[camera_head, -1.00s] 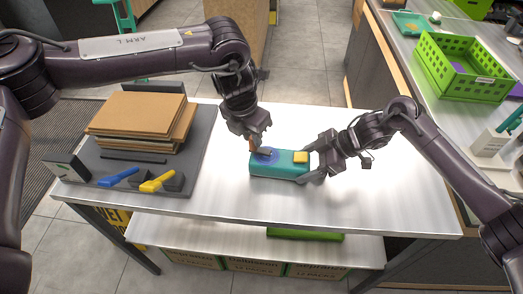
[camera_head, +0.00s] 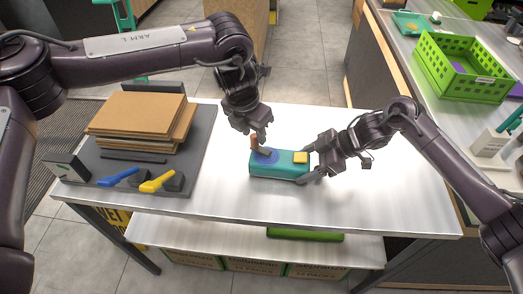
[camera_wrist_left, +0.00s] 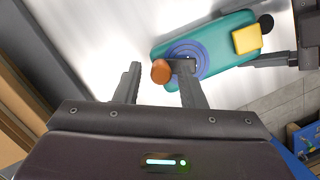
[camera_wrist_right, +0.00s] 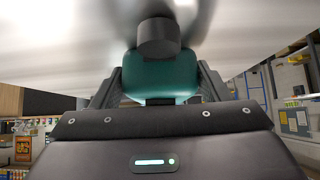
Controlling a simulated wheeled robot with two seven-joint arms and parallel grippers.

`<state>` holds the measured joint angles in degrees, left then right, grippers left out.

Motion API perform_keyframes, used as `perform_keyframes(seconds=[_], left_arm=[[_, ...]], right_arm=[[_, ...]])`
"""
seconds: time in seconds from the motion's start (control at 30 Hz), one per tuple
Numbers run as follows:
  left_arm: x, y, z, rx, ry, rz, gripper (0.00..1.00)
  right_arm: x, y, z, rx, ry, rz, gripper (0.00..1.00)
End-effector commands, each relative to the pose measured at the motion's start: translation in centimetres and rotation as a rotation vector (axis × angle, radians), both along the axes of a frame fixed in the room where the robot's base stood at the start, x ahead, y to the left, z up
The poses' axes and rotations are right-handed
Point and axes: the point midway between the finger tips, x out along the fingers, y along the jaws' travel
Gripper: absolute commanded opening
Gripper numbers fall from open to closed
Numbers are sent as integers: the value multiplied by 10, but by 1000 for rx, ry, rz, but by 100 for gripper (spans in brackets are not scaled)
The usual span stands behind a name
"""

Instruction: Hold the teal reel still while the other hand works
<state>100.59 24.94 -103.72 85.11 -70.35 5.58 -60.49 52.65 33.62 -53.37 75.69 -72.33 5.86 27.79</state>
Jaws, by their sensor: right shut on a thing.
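The teal reel (camera_head: 283,172) lies on the white table, with a blue disc (camera_wrist_left: 207,61), a yellow block (camera_wrist_left: 246,39) and a dark crank with an orange-brown knob (camera_wrist_left: 161,71) on top. My right gripper (camera_head: 312,163) is shut on the reel's right end; the right wrist view shows the teal body (camera_wrist_right: 158,76) between its fingers. My left gripper (camera_wrist_left: 160,75) is open above the reel's left end. Whether a finger touches the crank I cannot tell.
A dark grey mat (camera_head: 198,150) on the left holds stacked brown boards (camera_head: 140,112), a blue tool (camera_head: 118,178) and a yellow tool (camera_head: 158,181). A green crate (camera_head: 463,90) stands on the right counter. The table around the reel is clear.

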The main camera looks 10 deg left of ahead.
Motion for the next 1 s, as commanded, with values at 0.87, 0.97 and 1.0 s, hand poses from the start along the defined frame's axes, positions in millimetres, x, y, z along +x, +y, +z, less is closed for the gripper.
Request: perform_keyframes(seconds=[0.87,0.97,1.0], left_arm=[[-8,6,46,-1,0,-1,36],[-8,6,45,-1,1,0,36],[-8,6,45,-1,1,0,36]], right_arm=[[1,0,0,0,-1,-2,47],[1,0,0,0,-1,-2,81],[1,0,0,0,-1,-2,86]])
